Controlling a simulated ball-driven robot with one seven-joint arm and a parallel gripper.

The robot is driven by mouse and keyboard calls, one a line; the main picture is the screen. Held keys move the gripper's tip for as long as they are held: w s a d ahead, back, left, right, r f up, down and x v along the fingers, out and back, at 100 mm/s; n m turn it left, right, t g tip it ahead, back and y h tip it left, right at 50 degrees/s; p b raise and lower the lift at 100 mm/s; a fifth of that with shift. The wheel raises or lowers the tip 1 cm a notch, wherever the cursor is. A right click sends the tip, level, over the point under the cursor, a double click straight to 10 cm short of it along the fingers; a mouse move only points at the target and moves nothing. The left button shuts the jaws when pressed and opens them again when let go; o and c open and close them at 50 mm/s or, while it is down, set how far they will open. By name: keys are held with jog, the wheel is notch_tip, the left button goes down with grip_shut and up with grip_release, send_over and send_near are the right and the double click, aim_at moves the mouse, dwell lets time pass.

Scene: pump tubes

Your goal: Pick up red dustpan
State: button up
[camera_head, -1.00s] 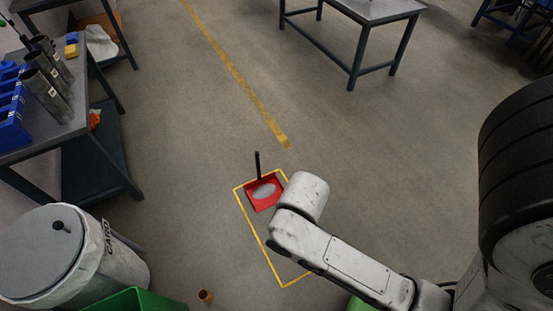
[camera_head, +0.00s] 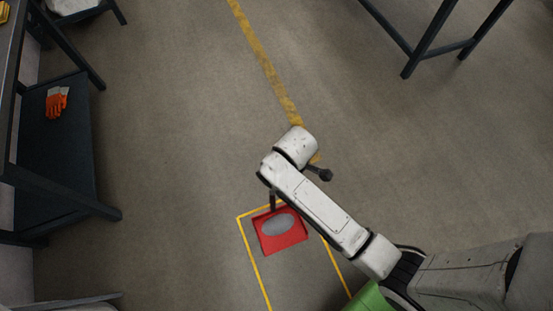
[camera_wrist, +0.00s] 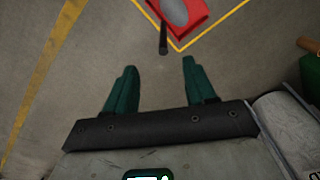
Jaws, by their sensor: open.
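The red dustpan (camera_head: 280,238) lies on the floor inside a yellow taped outline, with a grey oval patch on its pan. Its dark handle (camera_head: 272,200) points away from me, partly beside my arm. In the wrist view the dustpan (camera_wrist: 199,12) is at the top, cut by the frame edge, and its dark handle (camera_wrist: 163,39) points down between my fingers. My gripper (camera_wrist: 159,72) is open and empty, its two green fingers apart. The handle's end is apart from both fingers. In the head view my gripper's fingers are hidden.
A yellow floor line (camera_head: 265,62) runs away from the taped outline. A dark shelf table (camera_head: 55,150) with orange gloves (camera_head: 57,101) stands at the left. Table legs (camera_head: 430,42) stand at the upper right. A green object (camera_head: 369,298) is at the lower edge. Floor around the dustpan is clear.

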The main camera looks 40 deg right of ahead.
aim_at(271, 191)
jog(key=w+a+f+n+b, duration=0.1)
jog(key=w+f+b, duration=0.1)
jog(key=f, duration=0.2)
jog(key=w+a+f+n+b, duration=0.1)
jog(key=f+b, duration=0.2)
jog(key=f, duration=0.2)
jog(key=w+a+f+n+b, duration=0.1)
jog(key=w+f+n+b, duration=0.1)
jog(key=f, duration=0.2)
jog(key=shift+w+f, duration=0.2)
jog(key=shift+w, duration=0.1)
notch_tip(271, 191, down, 5)
jog(key=b, duration=0.2)
jog(key=shift+s+a+b, duration=0.1)
jog(key=shift+b, duration=0.2)
jog(key=shift+s+f+b, duration=0.2)
jog(key=shift+f+b, duration=0.55)
jog(key=shift+f, duration=0.65)
jog(key=shift+s+f+b, duration=0.15)
jog(key=shift+f+b, duration=0.6)
jog(key=shift+f, duration=0.6)
jog(key=shift+r, duration=0.1)
grip_shut()
